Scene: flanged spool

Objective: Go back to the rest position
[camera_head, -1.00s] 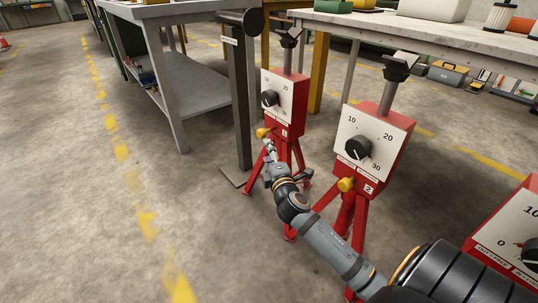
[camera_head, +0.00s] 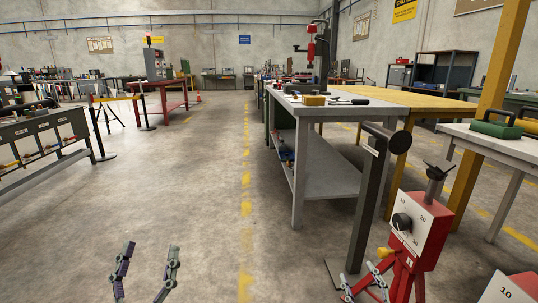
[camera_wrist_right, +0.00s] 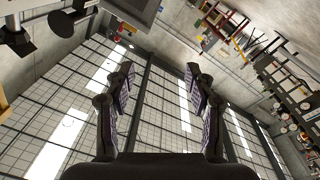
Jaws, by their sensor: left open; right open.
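My left gripper (camera_head: 150,252) shows at the bottom left of the head view, with its two fingers apart and pointing up. It is empty over bare floor. My right gripper (camera_head: 359,272) is at the bottom right, partly cut off by the frame edge, in front of a red dial stand (camera_head: 436,228). I cannot tell whether it touches the stand. In the right wrist view my right gripper (camera_wrist_right: 157,75) has its fingers wide apart with nothing between them, facing the ceiling.
A dark post (camera_head: 368,195) with a round head stands beside the red stand. A grey workbench (camera_head: 325,165) is behind it, and a second bench (camera_head: 510,145) is at the right. A second red stand (camera_head: 512,288) is cut off at bottom right. Floor at centre left is clear.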

